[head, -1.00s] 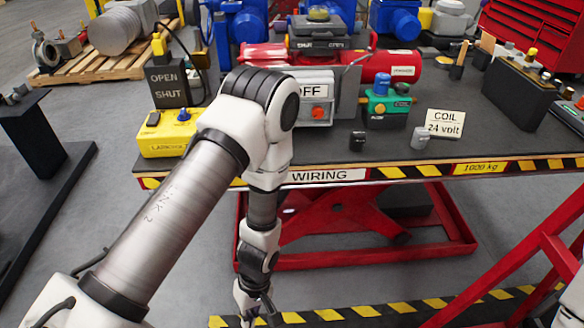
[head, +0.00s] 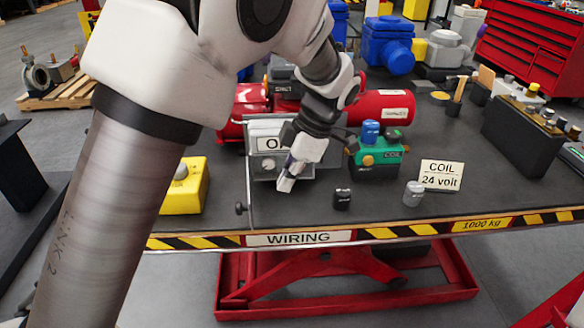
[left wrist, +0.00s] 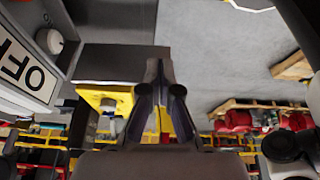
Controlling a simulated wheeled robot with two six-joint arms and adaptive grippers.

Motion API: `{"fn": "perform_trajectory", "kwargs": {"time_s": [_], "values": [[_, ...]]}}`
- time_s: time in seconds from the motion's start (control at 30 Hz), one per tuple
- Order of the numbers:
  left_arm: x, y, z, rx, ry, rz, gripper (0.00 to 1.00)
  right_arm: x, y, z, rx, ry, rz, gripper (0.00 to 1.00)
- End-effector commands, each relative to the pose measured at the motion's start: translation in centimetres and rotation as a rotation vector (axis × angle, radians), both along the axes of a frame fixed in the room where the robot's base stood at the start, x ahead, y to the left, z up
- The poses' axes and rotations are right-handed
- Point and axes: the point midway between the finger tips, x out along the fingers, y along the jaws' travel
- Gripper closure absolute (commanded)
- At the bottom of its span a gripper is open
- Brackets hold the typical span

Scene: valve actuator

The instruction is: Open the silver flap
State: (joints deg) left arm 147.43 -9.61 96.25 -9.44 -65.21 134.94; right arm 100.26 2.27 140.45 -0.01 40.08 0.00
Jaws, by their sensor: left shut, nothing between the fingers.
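The silver flap (head: 249,185) shows as a thin, nearly edge-on plate at the left of the grey control box, standing out toward me. A small dark knob (head: 240,208) sits on its outer side. The box behind has a partly covered white label (head: 267,143); the label reads OFF in the left wrist view (left wrist: 25,72), beside a pale round knob (left wrist: 55,42). My left gripper (head: 287,184) is shut and empty, pointing down in front of the box, to the right of the flap. Its shut fingers also show in the left wrist view (left wrist: 158,85). My right gripper is not in view.
A yellow box (head: 185,190) stands left of the flap. A green coil unit (head: 377,155), small dark and grey cylinders and a COIL 24 volt card (head: 441,175) are to the right. A red cylinder (head: 385,107) lies behind. The table's front edge is striped.

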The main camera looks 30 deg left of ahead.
Motion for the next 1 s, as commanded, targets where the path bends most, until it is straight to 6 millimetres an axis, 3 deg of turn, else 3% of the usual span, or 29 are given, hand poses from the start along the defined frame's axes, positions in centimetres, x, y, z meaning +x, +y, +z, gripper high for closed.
{"fn": "perform_trajectory", "kwargs": {"time_s": [0.23,0.5,0.87,1.0], "values": [[-1.2,1.7,-5.3,-0.001,0.007,0.000,1.00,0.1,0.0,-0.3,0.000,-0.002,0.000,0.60],[-3.3,4.7,-5.3,-0.003,0.002,0.001,1.00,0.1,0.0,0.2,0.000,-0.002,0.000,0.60],[-3.5,4.9,-5.3,0.000,0.002,-0.002,1.00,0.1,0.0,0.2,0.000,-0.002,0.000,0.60],[-3.5,4.9,-5.3,0.001,0.002,-0.085,1.00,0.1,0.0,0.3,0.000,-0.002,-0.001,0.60]]}}
